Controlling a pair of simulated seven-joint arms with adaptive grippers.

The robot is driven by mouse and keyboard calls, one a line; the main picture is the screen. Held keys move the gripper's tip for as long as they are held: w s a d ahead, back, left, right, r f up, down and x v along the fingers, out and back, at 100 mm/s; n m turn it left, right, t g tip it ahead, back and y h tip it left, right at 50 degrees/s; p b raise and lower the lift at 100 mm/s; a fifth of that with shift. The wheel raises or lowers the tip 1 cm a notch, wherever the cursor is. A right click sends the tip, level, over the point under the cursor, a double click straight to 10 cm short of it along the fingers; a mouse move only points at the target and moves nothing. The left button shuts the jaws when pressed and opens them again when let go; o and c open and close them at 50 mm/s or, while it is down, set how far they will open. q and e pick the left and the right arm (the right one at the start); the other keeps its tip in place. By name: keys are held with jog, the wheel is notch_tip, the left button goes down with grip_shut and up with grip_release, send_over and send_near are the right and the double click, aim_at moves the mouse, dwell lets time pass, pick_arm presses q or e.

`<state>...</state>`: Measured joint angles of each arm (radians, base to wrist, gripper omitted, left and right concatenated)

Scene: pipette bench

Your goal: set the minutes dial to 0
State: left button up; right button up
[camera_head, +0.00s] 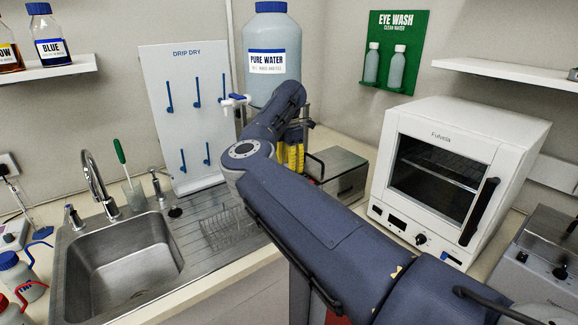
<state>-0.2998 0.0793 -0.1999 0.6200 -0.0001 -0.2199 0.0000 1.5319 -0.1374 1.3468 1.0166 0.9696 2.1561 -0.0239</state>
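A white oven (445,180) with a dark glass door stands at the right of the counter. Its lower front panel has a small dark display (396,221) and a round knob (420,239); the markings are too small to read, so I cannot tell if this knob is the minutes dial. My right arm comes in from the lower right and crosses the middle of the view. Its far end is by the water bottle, left of the oven and away from the knob. My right gripper (304,122) is mostly hidden behind the arm. My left gripper is not in view.
A steel-topped device (338,170) stands left of the oven. A pure water bottle (271,60) stands behind my arm. A sink (120,268) and a drip-dry rack (186,115) are on the left. Another device (540,262) with knobs stands at the right edge.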

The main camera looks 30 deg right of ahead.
jog(key=shift+c, duration=0.2)
grip_shut()
dwell(0.3)
jog(key=shift+n, duration=1.4)
jog(key=shift+o, duration=0.2)
grip_release()
notch_tip(320, 180, up, 12)
